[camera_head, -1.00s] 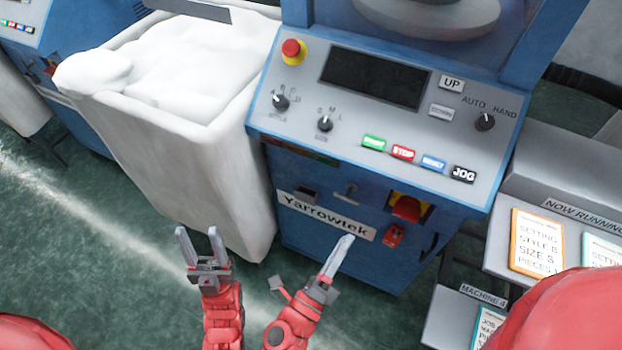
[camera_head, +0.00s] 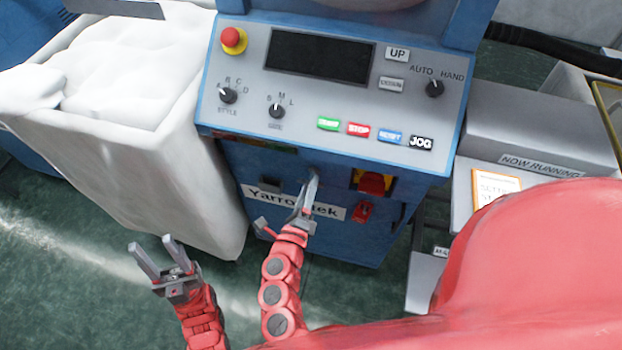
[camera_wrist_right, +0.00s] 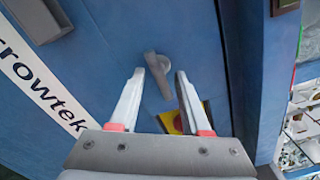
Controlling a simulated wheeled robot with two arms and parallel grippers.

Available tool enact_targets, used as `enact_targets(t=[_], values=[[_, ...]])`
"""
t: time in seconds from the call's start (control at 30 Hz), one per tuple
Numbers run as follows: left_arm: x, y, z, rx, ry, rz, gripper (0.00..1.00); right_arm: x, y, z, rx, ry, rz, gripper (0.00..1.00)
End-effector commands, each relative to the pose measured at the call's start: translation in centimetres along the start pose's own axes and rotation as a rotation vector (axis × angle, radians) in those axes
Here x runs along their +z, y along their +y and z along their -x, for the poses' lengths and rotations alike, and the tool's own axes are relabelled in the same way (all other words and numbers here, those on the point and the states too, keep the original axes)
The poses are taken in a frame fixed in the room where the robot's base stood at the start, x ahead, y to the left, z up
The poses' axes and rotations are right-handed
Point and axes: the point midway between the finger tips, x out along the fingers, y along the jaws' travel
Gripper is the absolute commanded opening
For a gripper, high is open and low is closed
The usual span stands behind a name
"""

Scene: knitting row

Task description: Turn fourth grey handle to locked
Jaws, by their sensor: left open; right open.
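The blue Yarrowtek machine (camera_head: 290,225) stands in front of me in the head view. A small grey handle (camera_wrist_right: 158,72) on a round boss sits on its blue front panel in the right wrist view. Its lever slants in that picture and lies between the fingertips of my right gripper (camera_head: 312,186). The fingers are open, and I cannot tell whether they touch it. In the head view this gripper largely hides the handle. My left gripper (camera_head: 151,244) is open and empty, low and to the left, above the floor. I see no locked marking.
Beside the handle are a red-and-yellow switch (camera_head: 371,183) and a red padlock-like item (camera_head: 362,211). Above is the control panel (camera_head: 330,110) with knobs and buttons. A white bin (camera_head: 175,170) stands left; a grey stand (camera_head: 530,125) is right.

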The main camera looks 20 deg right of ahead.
Motion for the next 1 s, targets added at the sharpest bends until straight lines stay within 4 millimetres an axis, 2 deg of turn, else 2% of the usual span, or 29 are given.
enact_targets(t=[0.1,0.2,0.5,0.57,0.77,1.0], values=[[0.0,0.0,-0.1,0.0,0.0,0.0,0.5,0.0,0.0,-1.5,0.001,0.0,0.001,0.47],[0.0,0.0,-0.2,0.0,0.0,0.0,0.5,0.0,0.1,-2.1,0.001,-0.001,0.003,0.47],[0.0,0.0,-0.2,0.0,0.0,0.0,0.5,0.0,0.1,-2.4,0.002,-0.001,0.002,0.47],[0.0,0.0,-0.2,0.0,0.0,0.0,0.5,0.0,0.1,-2.4,0.002,-0.001,0.002,0.38],[0.0,0.0,-0.2,0.0,0.0,0.0,0.5,0.0,0.1,-2.3,0.002,-0.001,0.002,0.02],[0.0,0.0,-0.2,0.0,0.0,0.0,0.5,0.0,0.1,-2.3,0.002,-0.001,0.005,0.0]])
